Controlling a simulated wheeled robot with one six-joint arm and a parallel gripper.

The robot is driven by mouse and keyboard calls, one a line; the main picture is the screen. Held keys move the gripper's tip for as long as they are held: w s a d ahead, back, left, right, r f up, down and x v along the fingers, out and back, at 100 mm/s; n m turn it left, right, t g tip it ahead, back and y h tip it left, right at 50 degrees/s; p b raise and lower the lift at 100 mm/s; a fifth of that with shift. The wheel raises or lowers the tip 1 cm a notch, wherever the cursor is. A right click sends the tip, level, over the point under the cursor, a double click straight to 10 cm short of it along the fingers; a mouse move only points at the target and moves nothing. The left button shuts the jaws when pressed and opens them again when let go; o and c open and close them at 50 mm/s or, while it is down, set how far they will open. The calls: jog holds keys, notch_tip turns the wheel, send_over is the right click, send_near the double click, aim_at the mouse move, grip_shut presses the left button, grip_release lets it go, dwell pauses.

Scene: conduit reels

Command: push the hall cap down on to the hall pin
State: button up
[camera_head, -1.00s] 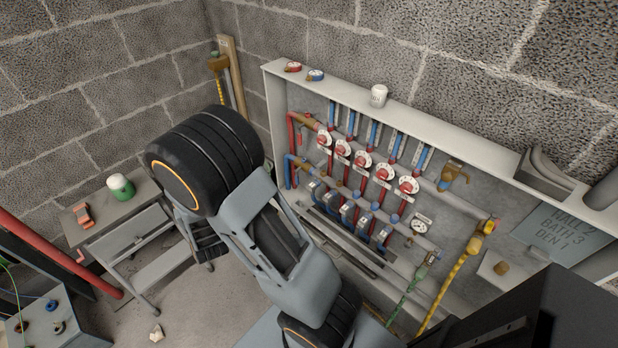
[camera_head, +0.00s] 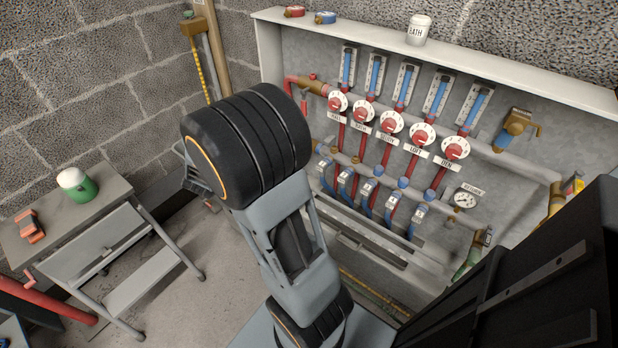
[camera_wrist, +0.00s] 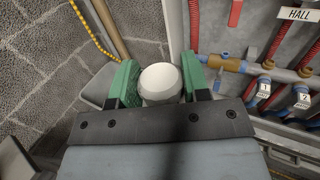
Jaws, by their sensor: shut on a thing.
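In the wrist view my gripper (camera_wrist: 159,78) is shut on a round white cap (camera_wrist: 160,85), held between its two green pads. No lettering shows on this cap. The cap is in front of the block wall, left of the pipe manifold and apart from it. A HALL label (camera_wrist: 299,14) shows at the top right of the wrist view. In the head view the leftmost dial (camera_head: 337,102) is at the left end of the dial row. My arm hides the gripper and held cap there. I cannot make out the hall pin in either view.
A white cap marked BATH (camera_head: 418,31) stands on the cabinet's top ledge (camera_head: 490,60), with a red item (camera_head: 294,11) and a blue item (camera_head: 325,17). A grey cart (camera_head: 90,215) at left holds a green-and-white tub (camera_head: 76,186) and an orange tool (camera_head: 30,227).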

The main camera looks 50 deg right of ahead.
jog(key=s+d+f+m+g+h+b, duration=0.2)
jog(key=s+d+f+m+g+b, duration=0.6)
jog(key=s+d+f+g+b, duration=0.65)
jog(key=shift+m+t+y, duration=0.3)
jog(key=shift+t, duration=0.35)
jog(key=shift+s+d+r+p, duration=0.15)
jog(key=shift+d+r+p, duration=0.3)
jog(key=shift+d, duration=0.95)
jog(key=shift+s+d+r+p, duration=0.25)
jog(key=shift+d+r, duration=0.35)
jog(key=shift+d, duration=0.75)
jog(key=shift+s+d+r+p, duration=0.1)
jog(key=shift+d+r+p, duration=0.4)
jog(key=shift+d, duration=0.9)
jog(key=shift+d+f+b, duration=0.2)
jog(key=shift+d+b, duration=0.15)
jog(key=shift+b, duration=0.25)
jog(key=shift+d+b, duration=0.95)
jog(key=shift+d, duration=1.05)
jog(key=shift+w+a+b, duration=0.1)
jog(key=shift+b, duration=0.5)
jog(key=shift+f+b, duration=0.25)
jog(key=shift+b, duration=0.35)
